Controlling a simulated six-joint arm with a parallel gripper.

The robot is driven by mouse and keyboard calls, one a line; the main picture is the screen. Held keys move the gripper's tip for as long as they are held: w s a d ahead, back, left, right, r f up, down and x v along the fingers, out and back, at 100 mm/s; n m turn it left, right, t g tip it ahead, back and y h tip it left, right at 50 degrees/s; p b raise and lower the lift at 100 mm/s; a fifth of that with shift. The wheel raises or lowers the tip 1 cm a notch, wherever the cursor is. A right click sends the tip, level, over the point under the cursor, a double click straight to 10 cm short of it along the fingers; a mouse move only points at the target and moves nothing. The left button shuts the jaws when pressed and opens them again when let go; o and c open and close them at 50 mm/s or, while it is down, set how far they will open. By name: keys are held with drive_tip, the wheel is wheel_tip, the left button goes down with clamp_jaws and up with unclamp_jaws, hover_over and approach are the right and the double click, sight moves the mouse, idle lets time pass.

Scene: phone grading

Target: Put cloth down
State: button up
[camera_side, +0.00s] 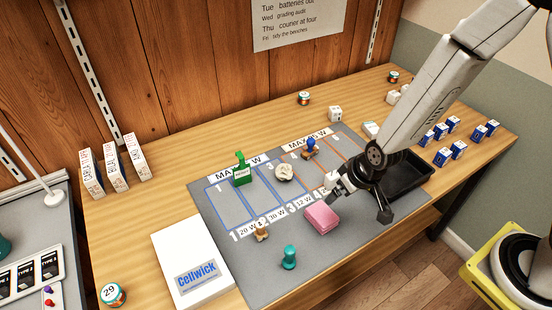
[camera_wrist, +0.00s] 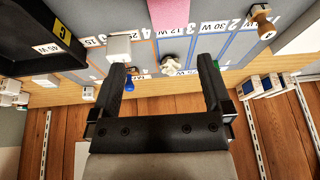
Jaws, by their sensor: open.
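The pink folded cloth (camera_side: 321,218) lies flat on the grey mat (camera_side: 262,278), near the mat's front edge beside the number labels. It also shows cut off at the top of the wrist view (camera_wrist: 174,8). My gripper (camera_side: 362,200) is just to the right of the cloth and a little above the mat, apart from it. In the wrist view my gripper (camera_wrist: 162,70) has its two fingers wide apart with nothing held between them.
A black tray (camera_side: 428,182) stands right behind my gripper. A white cube (camera_side: 331,180) is close by it. A Cellwick box (camera_side: 190,262) lies left.

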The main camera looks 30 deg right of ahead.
approach(322, 213)
drive_tip(key=f, duration=0.2)
drive_tip(key=shift+w+a+f+t, duration=0.2)
drive_tip(key=shift+a+f+t, duration=0.1)
drive_tip(key=shift+f, duration=0.1)
drive_tip(key=shift+x, duration=1.2)
drive_tip(key=shift+w+f, duration=0.1)
drive_tip(key=shift+d+x, duration=0.1)
drive_tip(key=shift+x, duration=1.1)
drive_tip(key=shift+d+x, duration=0.15)
drive_tip(key=shift+x, duration=1.1)
drive_tip(key=c, duration=1.1)
